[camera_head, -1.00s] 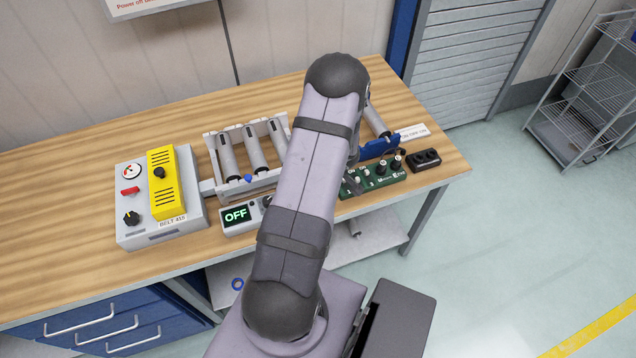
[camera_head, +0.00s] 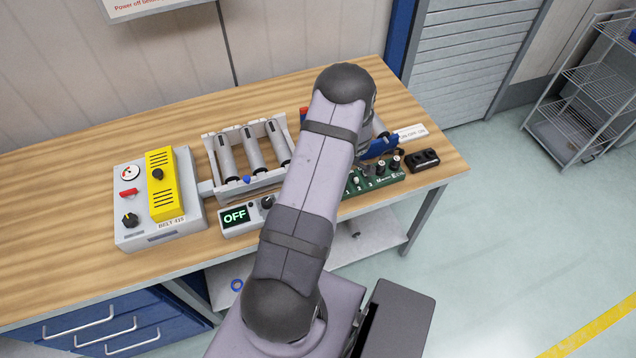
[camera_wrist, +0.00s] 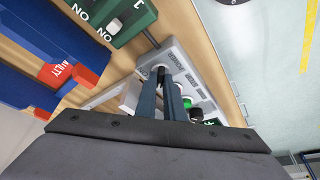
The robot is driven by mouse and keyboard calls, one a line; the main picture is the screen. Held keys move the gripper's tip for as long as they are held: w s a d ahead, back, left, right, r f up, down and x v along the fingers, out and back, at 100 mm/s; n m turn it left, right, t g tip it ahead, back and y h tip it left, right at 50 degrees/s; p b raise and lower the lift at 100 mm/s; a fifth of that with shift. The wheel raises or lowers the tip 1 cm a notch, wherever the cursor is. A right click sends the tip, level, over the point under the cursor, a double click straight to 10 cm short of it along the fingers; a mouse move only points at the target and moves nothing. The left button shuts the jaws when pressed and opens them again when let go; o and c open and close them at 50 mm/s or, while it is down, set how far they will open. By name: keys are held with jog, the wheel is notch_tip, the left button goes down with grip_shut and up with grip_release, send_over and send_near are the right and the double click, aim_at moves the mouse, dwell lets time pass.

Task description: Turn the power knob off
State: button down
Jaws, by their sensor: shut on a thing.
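A slim grey control box (camera_head: 258,222) lies near the table's front edge, with a lit display (camera_head: 235,215) reading OFF. A dark knob (camera_head: 267,202) beside the display shows at the edge of my arm. In the wrist view, my gripper (camera_wrist: 168,84) reaches over the grey control box (camera_wrist: 205,88). Its two fingers are shut on a black knob (camera_wrist: 160,70) near one end of the box; the fingers partly hide it. In the head view, my arm hides the gripper.
A larger grey box labelled BELT (camera_head: 187,224), with a yellow cover (camera_head: 162,187), stands left. A roller rack (camera_head: 278,130) is behind. A green switch board (camera_head: 370,181), a blue bin (camera_head: 384,146) and a black socket block (camera_head: 423,159) sit right. The table's left rear is clear.

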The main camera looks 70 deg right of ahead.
jog(key=shift+d+r, duration=0.1)
jog(key=c, duration=1.9)
grip_release()
jog(key=shift+o, duration=0.2)
jog(key=b+v, duration=0.2)
jog(key=v, duration=0.5)
jog(key=shift+r, duration=0.15)
